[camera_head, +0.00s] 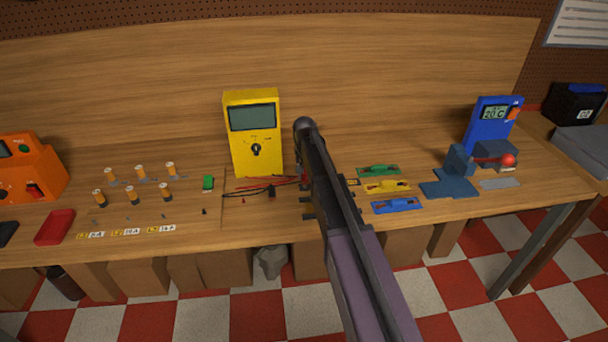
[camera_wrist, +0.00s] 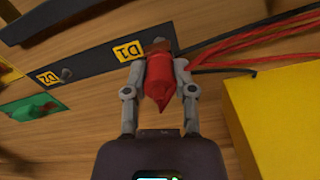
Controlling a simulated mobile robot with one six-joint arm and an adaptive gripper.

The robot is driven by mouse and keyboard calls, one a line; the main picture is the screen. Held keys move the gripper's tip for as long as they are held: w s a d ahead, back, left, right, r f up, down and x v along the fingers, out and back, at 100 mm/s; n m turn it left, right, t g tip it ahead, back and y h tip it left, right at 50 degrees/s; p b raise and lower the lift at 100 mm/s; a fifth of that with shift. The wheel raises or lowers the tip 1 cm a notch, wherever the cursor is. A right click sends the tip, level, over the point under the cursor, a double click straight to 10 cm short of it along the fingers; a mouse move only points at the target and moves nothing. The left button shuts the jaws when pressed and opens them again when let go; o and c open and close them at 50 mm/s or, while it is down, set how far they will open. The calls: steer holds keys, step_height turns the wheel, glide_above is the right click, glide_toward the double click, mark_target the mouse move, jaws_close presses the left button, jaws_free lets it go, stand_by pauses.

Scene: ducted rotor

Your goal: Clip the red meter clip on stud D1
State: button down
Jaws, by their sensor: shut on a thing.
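In the wrist view, my gripper (camera_wrist: 160,68) is shut on the red meter clip (camera_wrist: 160,82), with one finger on each side of it. The clip's front end is at the right end of a dark strip (camera_wrist: 95,65), beside the yellow D1 label (camera_wrist: 128,50). A brownish piece shows at the clip's tip; the D1 stud itself is hidden there, and I cannot tell whether the clip is around it. The D2 label (camera_wrist: 48,78) and its small stud (camera_wrist: 66,74) are to the left. In the head view, my arm hides the clip and strip.
Red leads (camera_wrist: 260,40) and a black lead run right of the clip. A yellow block (camera_wrist: 270,115) is close at right. The yellow meter (camera_head: 253,135) stands behind the leads (camera_head: 270,184). Green (camera_head: 378,170), yellow (camera_head: 387,186) and blue (camera_head: 397,205) pieces lie right of my arm.

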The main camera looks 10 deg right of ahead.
steer(key=shift+f+b, duration=0.8)
steer(key=shift+f, duration=0.05)
steer(key=shift+c, duration=1.8)
jaws_free()
steer(key=shift+r, duration=0.15)
step_height(320, 180, up, 7)
steer(key=p, duration=0.7)
steer(key=shift+s+r+p, duration=0.15)
steer(key=shift+r+p, duration=0.1)
steer(key=shift+p, duration=0.15)
steer(key=s+a, duration=1.5)
steer(key=s, duration=0.3)
steer(key=shift+f, duration=0.25)
steer(key=shift+a, duration=0.1)
